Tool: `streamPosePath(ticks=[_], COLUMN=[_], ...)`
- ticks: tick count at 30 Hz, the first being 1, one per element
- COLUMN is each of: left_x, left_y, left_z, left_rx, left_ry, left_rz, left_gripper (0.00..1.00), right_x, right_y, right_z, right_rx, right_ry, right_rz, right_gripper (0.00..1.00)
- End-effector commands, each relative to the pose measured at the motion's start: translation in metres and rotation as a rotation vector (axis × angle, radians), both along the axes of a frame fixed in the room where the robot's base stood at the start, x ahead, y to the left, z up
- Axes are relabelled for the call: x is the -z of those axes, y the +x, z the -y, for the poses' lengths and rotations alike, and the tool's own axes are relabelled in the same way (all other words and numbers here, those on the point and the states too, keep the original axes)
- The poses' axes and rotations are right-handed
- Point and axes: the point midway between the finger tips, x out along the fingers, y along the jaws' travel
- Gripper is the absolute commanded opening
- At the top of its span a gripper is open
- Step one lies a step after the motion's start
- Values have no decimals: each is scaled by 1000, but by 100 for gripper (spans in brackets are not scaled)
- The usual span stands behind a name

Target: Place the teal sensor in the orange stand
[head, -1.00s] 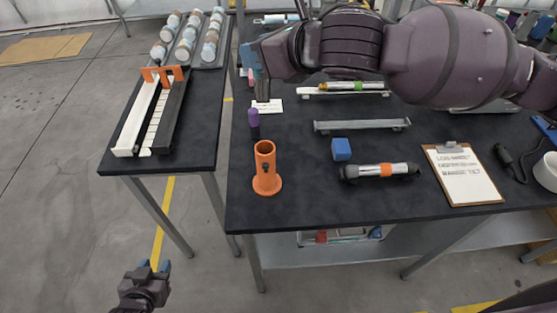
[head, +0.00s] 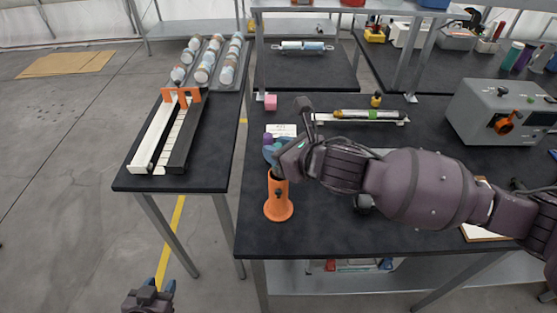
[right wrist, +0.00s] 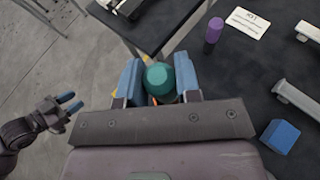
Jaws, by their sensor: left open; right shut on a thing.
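The orange stand (head: 278,205) is an upright tube on a round foot near the front left of the dark table. My right gripper (head: 273,158) is right at the top of the stand, its arm reaching in from the right. In the right wrist view its blue fingers are shut on the teal sensor (right wrist: 160,78), whose rounded teal top shows between them. A sliver of orange shows just below the sensor there. Whether its lower end is inside the tube is hidden. My left gripper (head: 160,286) is open and empty, low in front of the side table.
A blue cube (right wrist: 279,136) is to the right. The side table holds a white and black rack (head: 165,135). A grey instrument box (head: 500,112) stands at the right.

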Motion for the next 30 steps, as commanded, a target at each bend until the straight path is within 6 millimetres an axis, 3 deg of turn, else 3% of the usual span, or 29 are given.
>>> streamPosePath(ticks=[9,21,22,26,30], left_x=[0,1,1,1,1], left_y=[-1,-1,-1,-1,-1], left_z=[0,0,0,0,0], left_rx=[0,0,0,0,0], left_ry=[0,0,0,0,0], left_rz=[-1,-2,-2,-2,-2], left_gripper=[43,43,43,43,43], right_x=[35,39,39,39,39], right_y=[0,0,0,0,0], right_z=[0,0,0,0,0], right_rx=[1,0,0,0,0], right_ry=[1,0,-1,-1,0], right_rz=[-3,0,-1,-1,-1], right_gripper=[5,5,34,54,56])
